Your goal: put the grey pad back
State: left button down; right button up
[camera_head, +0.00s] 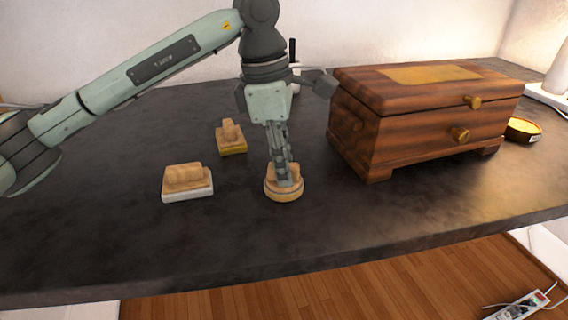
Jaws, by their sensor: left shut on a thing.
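My left gripper (286,181) points down and is shut on the handle of a round wooden stamp-like piece (284,195), which is at the table top; I cannot tell whether it is lifted. The fingers hide part of its handle. To the left lies a rectangular wooden piece with a pale grey-white base (187,196). Behind it stands a smaller wooden piece with a yellow base (232,148). No plainly grey pad shows apart from that pale base. My right gripper is not in view.
A wooden chest (415,125) with brass knobs stands close on the right, its lid closed. A dark upright object (293,55) is behind my gripper. The dark table (100,230) is clear at front and left.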

aim_at(273, 164)
pick_arm(q)
jog(key=shift+f, duration=0.1)
jog(key=c, duration=1.7)
grip_release()
jog(key=shift+o, duration=1.4)
jog(key=shift+r, duration=0.65)
notch_tip(273, 164, up, 11)
jog(key=a, duration=0.1)
jog(key=shift+a, duration=0.35)
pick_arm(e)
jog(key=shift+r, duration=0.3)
